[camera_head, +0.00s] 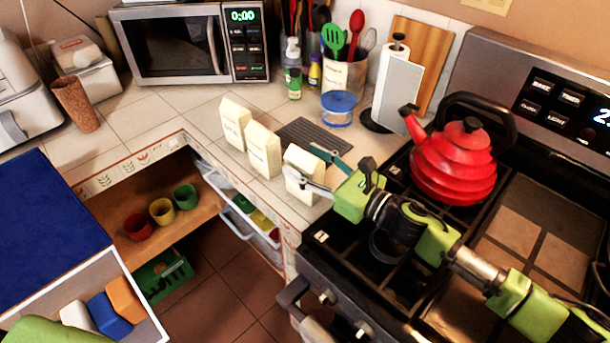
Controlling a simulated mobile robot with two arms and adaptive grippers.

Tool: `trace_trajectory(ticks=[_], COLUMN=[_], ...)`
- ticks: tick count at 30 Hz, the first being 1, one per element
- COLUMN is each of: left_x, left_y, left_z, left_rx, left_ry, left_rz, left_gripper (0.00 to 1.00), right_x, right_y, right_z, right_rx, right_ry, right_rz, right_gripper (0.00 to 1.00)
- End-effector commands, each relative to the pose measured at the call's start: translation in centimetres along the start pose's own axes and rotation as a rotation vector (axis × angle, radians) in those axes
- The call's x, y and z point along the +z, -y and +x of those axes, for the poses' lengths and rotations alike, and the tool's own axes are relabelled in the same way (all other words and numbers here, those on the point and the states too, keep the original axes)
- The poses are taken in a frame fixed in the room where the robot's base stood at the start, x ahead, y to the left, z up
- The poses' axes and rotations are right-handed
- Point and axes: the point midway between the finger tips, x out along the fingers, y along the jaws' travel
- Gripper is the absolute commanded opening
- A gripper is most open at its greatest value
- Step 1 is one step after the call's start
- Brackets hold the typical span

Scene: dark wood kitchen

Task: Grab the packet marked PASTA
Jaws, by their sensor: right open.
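Three cream packets with peaked tops stand in a row on the tiled counter: a left packet (234,122), a middle packet (262,150) and a right packet (298,159). Small dark lettering shows on the left and middle ones, too small to read surely. The right packet's front is partly hidden by my gripper, so I cannot tell which is marked PASTA. My right gripper (304,163) is open at the right packet, one finger by its far side and one across its near side. I cannot tell whether they touch it. My left gripper is out of view.
A dark ribbed mat (313,134) and a blue-lidded tub (338,108) lie behind the packets. A red kettle (453,165) stands on the stove, close to my right arm. A microwave (190,45) stands at the back. Open tiled counter (165,105) lies left of the packets.

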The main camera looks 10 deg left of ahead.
Motion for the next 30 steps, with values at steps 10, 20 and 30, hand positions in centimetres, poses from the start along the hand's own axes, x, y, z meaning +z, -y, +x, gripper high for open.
trace_trajectory(ticks=[10, 20, 30], left_x=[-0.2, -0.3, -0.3], left_y=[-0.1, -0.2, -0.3], left_z=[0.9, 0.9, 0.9], left_rx=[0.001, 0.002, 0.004], left_ry=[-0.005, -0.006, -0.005], left_rz=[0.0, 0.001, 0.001], left_gripper=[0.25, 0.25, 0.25], right_x=[0.0, 0.1, 0.2], right_y=[-0.5, -0.6, -0.6], right_z=[4.6, 5.1, 5.1], right_rx=[0.001, 0.0, 0.001], right_ry=[0.002, 0.001, 0.003], right_rz=[0.0, 0.001, 0.001], right_gripper=[0.54, 0.49, 0.03])
